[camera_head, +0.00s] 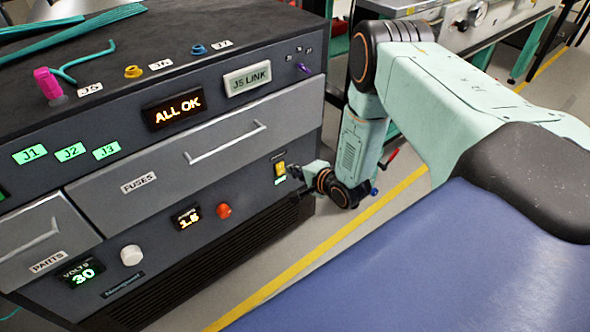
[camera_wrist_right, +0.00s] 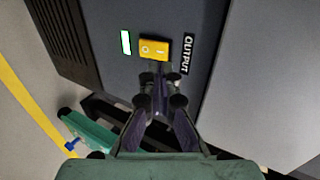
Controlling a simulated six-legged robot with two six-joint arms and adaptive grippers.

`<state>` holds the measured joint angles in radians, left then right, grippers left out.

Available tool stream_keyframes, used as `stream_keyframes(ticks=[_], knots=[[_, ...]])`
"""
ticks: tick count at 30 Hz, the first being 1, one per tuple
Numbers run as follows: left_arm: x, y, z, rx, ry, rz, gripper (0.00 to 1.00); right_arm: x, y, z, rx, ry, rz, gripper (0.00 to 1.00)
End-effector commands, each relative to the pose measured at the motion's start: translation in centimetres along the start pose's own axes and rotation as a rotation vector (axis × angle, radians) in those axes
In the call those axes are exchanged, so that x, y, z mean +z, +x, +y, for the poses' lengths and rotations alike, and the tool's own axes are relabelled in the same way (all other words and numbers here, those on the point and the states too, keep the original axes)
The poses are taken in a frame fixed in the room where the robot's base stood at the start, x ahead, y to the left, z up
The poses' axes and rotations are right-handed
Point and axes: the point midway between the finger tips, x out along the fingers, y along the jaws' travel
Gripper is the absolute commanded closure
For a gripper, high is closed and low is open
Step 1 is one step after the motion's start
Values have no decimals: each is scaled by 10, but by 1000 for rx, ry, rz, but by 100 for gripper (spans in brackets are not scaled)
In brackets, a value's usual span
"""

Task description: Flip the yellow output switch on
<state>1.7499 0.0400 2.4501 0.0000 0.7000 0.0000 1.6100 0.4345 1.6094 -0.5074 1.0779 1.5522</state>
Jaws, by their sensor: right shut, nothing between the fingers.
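The yellow output switch (camera_head: 280,168) is on the lower right of the cabinet's front panel. In the right wrist view the yellow switch (camera_wrist_right: 154,48) carries "O" and "I" marks, beside a black OUTPUT label (camera_wrist_right: 187,54). A lit green-white indicator (camera_wrist_right: 126,42) is on its other side. My right gripper (camera_head: 300,180) is shut and empty, just in front of the panel beside the switch. In the wrist view its fingertips (camera_wrist_right: 161,92) are close below the switch; I cannot tell whether they touch it. My left gripper is not in view.
The cabinet (camera_head: 250,185) has a FUSES drawer (camera_head: 200,150), a red button (camera_head: 223,210), a white knob (camera_head: 131,255) and a display reading 1.5 (camera_head: 187,217). The ALL OK display (camera_head: 174,109) is lit. Clear floor with a yellow line (camera_head: 330,243) lies right of the cabinet.

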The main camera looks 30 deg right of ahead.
Motion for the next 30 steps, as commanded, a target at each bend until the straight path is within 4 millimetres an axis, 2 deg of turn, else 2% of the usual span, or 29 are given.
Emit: stream_keyframes(ticks=[2,9,15,21,30], knots=[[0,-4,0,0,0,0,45,0,-6,-2,1,2,0,100],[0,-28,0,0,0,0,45,1,-51,-15,1,4,1,100],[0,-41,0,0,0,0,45,1,-82,-21,1,3,2,100],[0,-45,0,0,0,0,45,1,-95,-21,0,0,0,100],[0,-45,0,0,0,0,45,1,-97,-20,0,-1,-1,100]])
